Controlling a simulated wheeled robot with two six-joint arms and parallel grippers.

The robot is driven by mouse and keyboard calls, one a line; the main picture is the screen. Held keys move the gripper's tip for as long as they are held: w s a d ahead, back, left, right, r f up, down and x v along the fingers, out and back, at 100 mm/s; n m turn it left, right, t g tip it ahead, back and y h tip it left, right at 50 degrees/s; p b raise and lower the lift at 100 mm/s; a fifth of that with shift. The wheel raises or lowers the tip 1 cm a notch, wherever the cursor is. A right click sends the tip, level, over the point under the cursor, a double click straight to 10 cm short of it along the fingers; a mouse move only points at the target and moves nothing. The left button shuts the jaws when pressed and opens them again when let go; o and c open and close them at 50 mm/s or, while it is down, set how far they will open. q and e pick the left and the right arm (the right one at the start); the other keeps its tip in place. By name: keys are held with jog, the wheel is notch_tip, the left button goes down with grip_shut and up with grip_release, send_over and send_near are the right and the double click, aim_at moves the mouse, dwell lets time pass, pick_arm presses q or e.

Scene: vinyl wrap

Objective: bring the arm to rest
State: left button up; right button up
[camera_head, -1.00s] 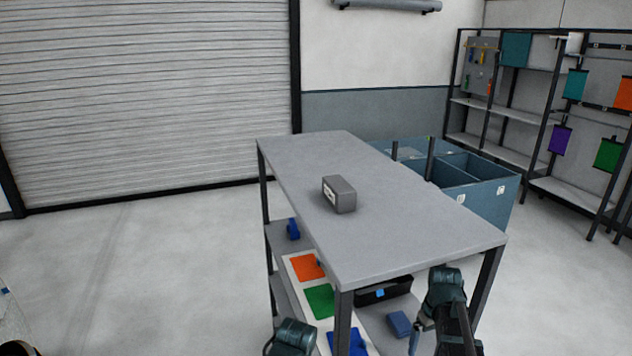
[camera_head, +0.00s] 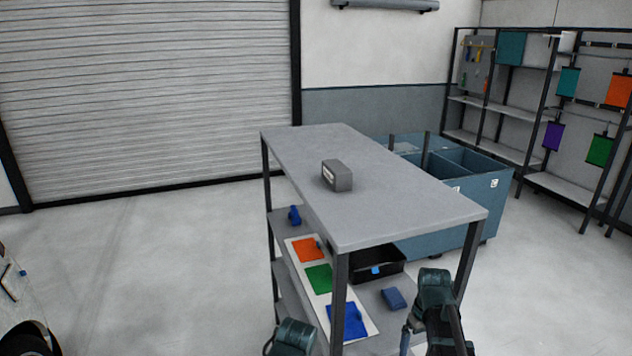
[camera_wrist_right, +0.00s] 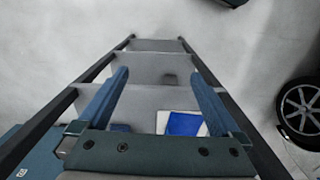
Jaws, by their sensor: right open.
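My right arm (camera_head: 435,300) comes up from the bottom edge of the head view, in front of the cart's right front corner. In the right wrist view my right gripper (camera_wrist_right: 162,75) has its two fingers spread apart, with nothing between them. The cart's shelves show beyond it. Of my left arm only a dark teal part (camera_head: 291,338) shows at the bottom of the head view. Its gripper is out of frame.
A grey cart (camera_head: 385,205) stands ahead, with a grey block (camera_head: 343,178) on top. Its lower shelf holds a white board with orange (camera_head: 308,250), green and blue (camera_head: 347,321) squares, and a black bin (camera_head: 378,262). A wheel (camera_head: 30,341) is at left. Floor left of the cart is clear.

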jog(key=s+a+f+b, duration=0.3)
jog(key=s+a, duration=0.4)
jog(key=a, duration=0.3)
jog(key=s+a+f+h+b, duration=0.1)
jog(key=s+a+f+b, duration=0.2)
jog(key=s+a, duration=0.4)
jog(key=a, duration=0.3)
jog(key=shift+s+a+f+n, duration=0.15)
jog(key=shift+s+a+n, duration=0.15)
jog(key=shift+s+a, duration=0.1)
jog(key=shift+w, duration=0.1)
